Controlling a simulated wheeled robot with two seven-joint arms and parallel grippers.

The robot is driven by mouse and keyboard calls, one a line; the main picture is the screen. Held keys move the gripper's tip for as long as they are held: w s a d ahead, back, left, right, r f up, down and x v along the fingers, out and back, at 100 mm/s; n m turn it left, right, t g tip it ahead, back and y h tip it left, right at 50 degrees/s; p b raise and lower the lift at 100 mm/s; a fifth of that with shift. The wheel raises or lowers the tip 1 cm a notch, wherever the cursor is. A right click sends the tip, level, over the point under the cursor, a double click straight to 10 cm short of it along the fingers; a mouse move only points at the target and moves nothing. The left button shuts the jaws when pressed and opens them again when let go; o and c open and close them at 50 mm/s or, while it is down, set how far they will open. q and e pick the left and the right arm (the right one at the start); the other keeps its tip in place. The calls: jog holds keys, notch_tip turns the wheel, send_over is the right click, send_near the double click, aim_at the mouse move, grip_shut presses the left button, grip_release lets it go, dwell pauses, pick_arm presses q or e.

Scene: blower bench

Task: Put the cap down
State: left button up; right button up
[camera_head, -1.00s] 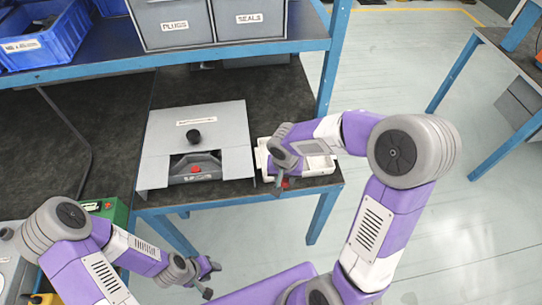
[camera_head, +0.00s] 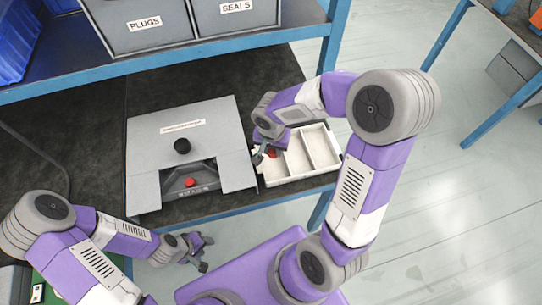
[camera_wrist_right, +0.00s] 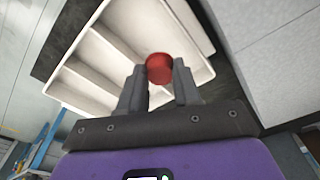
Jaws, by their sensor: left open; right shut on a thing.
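A small red cap (camera_wrist_right: 159,68) is between the fingertips of my right gripper (camera_wrist_right: 160,84) in the right wrist view. In the head view the cap (camera_head: 272,153) shows as a red spot at the tip of my right gripper (camera_head: 265,152). The cap is over the left part of a white divided tray (camera_head: 329,170); I cannot tell its height above the tray floor. The tray (camera_wrist_right: 72,93) lies behind the cap in the wrist view. My left gripper (camera_head: 201,252) is open and empty, in front of the bench edge.
A grey housing (camera_head: 215,125) with a black knob (camera_head: 182,146) and a red round part (camera_head: 190,182) in its opening stands left of the tray. Grey bins marked PLUGS (camera_head: 145,25) and SEALS (camera_head: 237,12) sit on the shelf above. The tray's other compartments look empty.

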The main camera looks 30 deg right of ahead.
aim_at(272, 162)
notch_tip(272, 162, down, 6)
jog(key=shift+r+b, duration=0.25)
jog(key=shift+b, duration=0.6)
jog(key=shift+r, duration=0.1)
jog(key=o, duration=0.7)
jog(key=shift+r, duration=0.15)
jog(key=r+p, duration=0.1)
jog(key=r, duration=0.3)
jog(key=r+p, duration=0.1)
jog(key=r, duration=0.2)
jog(key=s+a+r+p, duration=0.1)
jog(key=r+p, duration=0.1)
jog(key=r, duration=0.2)
jog(key=shift+r, duration=0.35)
